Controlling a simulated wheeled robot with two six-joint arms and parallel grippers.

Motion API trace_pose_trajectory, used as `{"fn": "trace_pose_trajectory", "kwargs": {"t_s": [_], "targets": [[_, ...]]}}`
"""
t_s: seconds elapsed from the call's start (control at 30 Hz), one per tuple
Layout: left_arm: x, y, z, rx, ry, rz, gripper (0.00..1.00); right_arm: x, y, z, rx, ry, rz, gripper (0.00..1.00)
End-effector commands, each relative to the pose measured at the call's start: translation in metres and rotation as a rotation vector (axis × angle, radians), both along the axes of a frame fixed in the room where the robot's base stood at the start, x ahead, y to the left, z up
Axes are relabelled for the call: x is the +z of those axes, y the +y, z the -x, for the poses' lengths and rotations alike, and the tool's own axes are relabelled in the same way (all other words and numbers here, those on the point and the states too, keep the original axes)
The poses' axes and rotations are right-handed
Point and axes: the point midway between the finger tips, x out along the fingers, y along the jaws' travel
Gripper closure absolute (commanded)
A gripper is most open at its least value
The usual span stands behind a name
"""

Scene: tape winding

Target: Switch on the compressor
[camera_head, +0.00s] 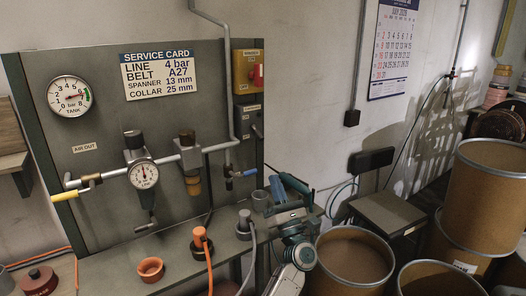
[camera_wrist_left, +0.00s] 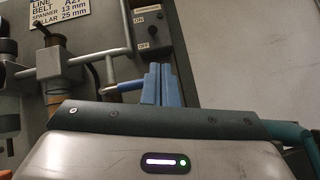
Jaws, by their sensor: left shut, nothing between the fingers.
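A grey switch box (camera_head: 250,122) with a white label is mounted low on the right edge of the panel. In the left wrist view the switch box (camera_wrist_left: 149,31) shows ON above OFF; its lever position is too small to tell. A yellow box with a red knob (camera_head: 256,76) sits above it. My left gripper (camera_head: 284,184) is below and right of the switch box, apart from it. Its blue fingers are together and empty in the left wrist view (camera_wrist_left: 160,70), below the box. No compressor body is recognisable. My right gripper is not in view.
A blue-handled valve (camera_head: 243,173) on the pipe is close left of my left gripper. The panel carries a tank gauge (camera_head: 70,96) and a line gauge (camera_head: 143,174). An orange hose plug (camera_head: 200,239) stands on the bench. Brown drums (camera_head: 352,262) stand at right.

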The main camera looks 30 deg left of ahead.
Motion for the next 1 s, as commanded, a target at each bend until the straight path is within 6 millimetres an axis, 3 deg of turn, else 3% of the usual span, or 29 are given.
{"fn": "trace_pose_trajectory", "kwargs": {"t_s": [0.57,1.0], "targets": [[0.007,0.009,0.001,0.014,-0.073,0.061,1.0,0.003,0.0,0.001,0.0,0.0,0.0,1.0],[0.059,0.056,-0.022,0.015,-0.072,0.057,1.0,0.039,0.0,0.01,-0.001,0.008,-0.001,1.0]]}}
